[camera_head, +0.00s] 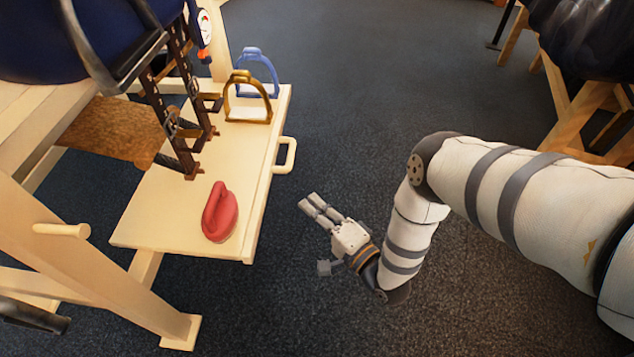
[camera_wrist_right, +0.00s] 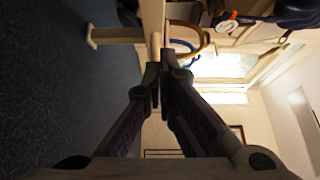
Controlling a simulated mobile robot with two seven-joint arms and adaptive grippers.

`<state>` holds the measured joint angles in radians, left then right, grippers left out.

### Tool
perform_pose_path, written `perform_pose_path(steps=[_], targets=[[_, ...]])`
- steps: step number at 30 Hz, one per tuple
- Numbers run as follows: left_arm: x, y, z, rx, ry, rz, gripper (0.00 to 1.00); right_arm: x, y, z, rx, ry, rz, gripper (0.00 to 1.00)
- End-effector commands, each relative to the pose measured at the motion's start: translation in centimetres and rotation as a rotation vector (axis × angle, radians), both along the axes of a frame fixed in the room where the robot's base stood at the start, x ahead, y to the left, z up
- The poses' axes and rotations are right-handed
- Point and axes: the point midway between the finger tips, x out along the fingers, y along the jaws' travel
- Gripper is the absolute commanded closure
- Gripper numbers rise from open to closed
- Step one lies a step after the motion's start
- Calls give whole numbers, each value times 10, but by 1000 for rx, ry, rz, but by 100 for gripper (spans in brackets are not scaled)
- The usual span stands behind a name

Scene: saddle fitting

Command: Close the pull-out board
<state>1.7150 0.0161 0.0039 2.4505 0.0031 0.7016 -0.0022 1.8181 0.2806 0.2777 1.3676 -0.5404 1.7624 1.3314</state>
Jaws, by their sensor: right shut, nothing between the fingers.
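The pull-out board (camera_head: 150,213) is a pale wooden shelf that sticks out from the wooden stand. Its loop handle (camera_head: 286,155) is on the right edge. My right gripper (camera_head: 306,204) is shut and empty, to the right of the board and apart from it in the head view. I cannot tell the exact gap.
On the board are a red curved pad (camera_head: 219,213), a brass stirrup (camera_head: 247,97) and a blue stirrup (camera_head: 259,68). Dark straps (camera_head: 165,115) hang from the saddle (camera_head: 60,40) down to the board. Another wooden stand (camera_head: 565,100) is at the upper right. The carpet between is clear.

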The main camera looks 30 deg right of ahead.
Motion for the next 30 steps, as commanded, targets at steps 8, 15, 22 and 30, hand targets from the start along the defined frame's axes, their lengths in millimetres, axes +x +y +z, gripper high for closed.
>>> perform_pose_path(steps=[8, 15, 22, 30], targets=[[-6, 1, -12, -1, 33, -3, 60, 51, 19, -3, 1, 2, 3, 100], [-9, 1, -15, -2, 43, -5, 60, 65, 38, -1, -1, 2, 1, 100], [-9, 1, -14, -2, 44, -5, 60, 66, 40, 0, -1, 2, 1, 100], [-9, 1, -16, -2, 46, -5, 60, 69, 44, -1, -1, 2, 1, 100]])
